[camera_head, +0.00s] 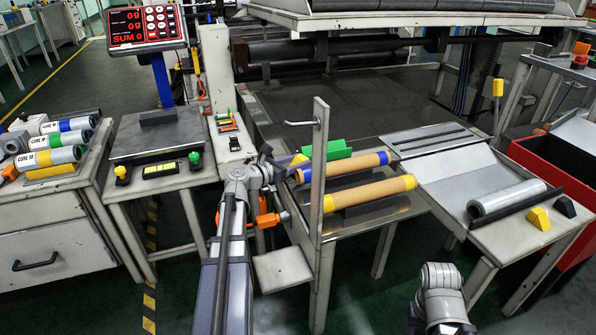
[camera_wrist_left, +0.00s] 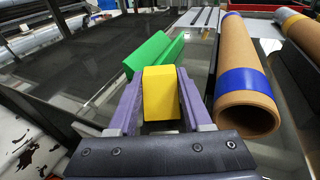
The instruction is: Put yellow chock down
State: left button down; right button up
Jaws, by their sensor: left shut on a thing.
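My left gripper (camera_wrist_left: 158,100) is shut on the yellow chock (camera_wrist_left: 161,92), with a purple finger on each side of it. My right gripper is out of sight.
A blue-banded cardboard core (camera_wrist_left: 245,85) lies close to the right of my left gripper. A yellow-banded core (camera_head: 370,193) lies nearer the front. The post (camera_head: 319,190) stands beside my arm. Another yellow chock (camera_head: 538,217) and a film roll (camera_head: 507,199) sit on the right-hand table.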

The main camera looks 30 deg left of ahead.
pick_arm(q)
jog(key=shift+f, duration=0.55)
jog(key=shift+r, duration=0.15)
jog(key=c, duration=0.6)
grip_release()
